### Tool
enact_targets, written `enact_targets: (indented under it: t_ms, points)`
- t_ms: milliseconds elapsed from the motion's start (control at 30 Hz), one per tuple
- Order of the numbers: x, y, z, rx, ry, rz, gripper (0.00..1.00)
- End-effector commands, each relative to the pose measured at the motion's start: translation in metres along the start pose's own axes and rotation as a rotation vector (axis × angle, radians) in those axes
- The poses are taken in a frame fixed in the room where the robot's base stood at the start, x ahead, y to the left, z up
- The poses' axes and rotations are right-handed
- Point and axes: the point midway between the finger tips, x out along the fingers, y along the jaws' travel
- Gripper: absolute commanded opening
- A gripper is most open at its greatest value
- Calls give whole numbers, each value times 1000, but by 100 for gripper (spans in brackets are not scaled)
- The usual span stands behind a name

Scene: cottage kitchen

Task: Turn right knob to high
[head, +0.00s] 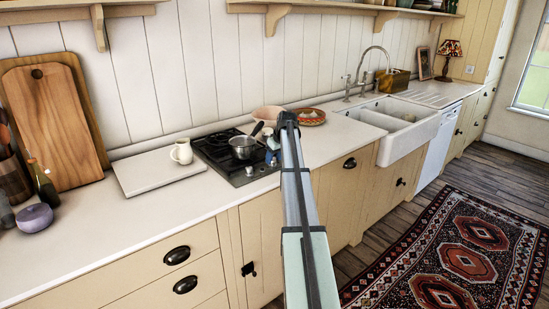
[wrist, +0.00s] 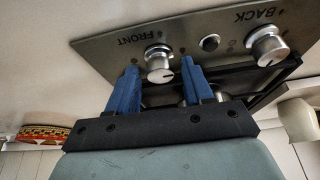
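In the wrist view, the stove panel (wrist: 110,46) appears upside down with two silver knobs. The knob marked FRONT (wrist: 159,67) is on the left there, and the knob marked BACK (wrist: 268,48) is on the right. My gripper (wrist: 160,72) has its two blue fingers open, one on each side of the FRONT knob, with small gaps showing. I cannot tell whether the fingers overlap the knob in depth. In the head view, my gripper (head: 272,150) is at the right end of the black stove (head: 215,150), and my arm hides part of that area.
A pot (head: 243,148) stands on the stove. A white jug (head: 181,152) and pale board (head: 150,173) are to its left. A bowl (head: 267,115) and a patterned plate (head: 312,117) are behind my gripper. The sink (head: 410,130) is further right.

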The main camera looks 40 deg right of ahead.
Motion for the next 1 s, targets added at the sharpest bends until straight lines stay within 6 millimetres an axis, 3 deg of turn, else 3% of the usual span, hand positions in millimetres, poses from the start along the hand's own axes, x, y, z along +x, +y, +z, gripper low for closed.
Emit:
enact_targets:
  t_ms: [300, 467, 1000]
  points:
    - [0, 0, 0, 0, 1, 1, 59]
    - [-10, 0, -1, 0, 2, 2, 59]
    - [-107, 0, -1, 0, 3, 2, 59]
